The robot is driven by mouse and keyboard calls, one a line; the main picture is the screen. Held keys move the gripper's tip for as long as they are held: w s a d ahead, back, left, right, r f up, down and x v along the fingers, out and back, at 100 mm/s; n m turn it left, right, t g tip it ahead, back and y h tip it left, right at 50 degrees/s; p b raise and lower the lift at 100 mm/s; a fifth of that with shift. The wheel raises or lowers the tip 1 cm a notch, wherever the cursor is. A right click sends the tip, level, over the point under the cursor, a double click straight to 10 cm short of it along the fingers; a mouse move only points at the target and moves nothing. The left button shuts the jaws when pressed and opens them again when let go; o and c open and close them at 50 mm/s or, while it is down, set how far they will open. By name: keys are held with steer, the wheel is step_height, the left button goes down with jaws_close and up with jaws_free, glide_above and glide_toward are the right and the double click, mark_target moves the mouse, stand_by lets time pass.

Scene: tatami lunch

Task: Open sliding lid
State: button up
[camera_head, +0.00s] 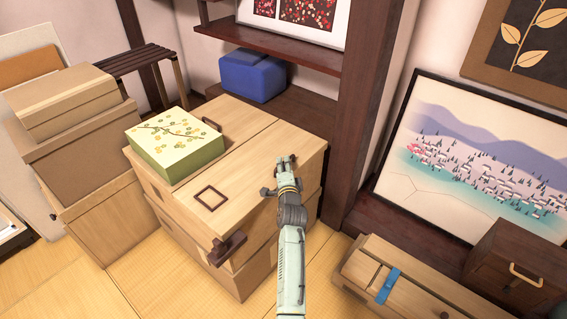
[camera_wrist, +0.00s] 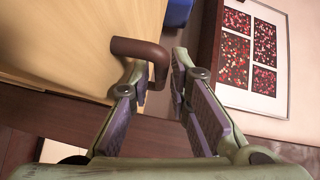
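A large pale wooden box (camera_head: 155,195) stands in the middle of the head view. Its top has two flat panels; the near panel (camera_head: 240,170) bears a dark square outline. A dark brown handle (camera_head: 227,248) sticks out at the box's front, and another (camera_head: 212,124) shows at its back. My gripper (camera_head: 286,160) is over the right part of the top. In the wrist view my gripper (camera_wrist: 160,72) is open, with a brown bent handle (camera_wrist: 138,48) by its fingertips. I cannot tell whether they touch, or which handle this is.
A green patterned box (camera_head: 178,142) sits on the left of the top. Cardboard boxes (camera_head: 85,150) stand at left. A blue bag (camera_head: 252,75) lies on the shelf behind. A low wooden box (camera_head: 415,295) with a blue strip and a dark chest (camera_head: 515,265) stand at right.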

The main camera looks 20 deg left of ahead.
steer(key=shift+x, duration=0.8)
steer(key=shift+c, duration=0.4)
jaws_close()
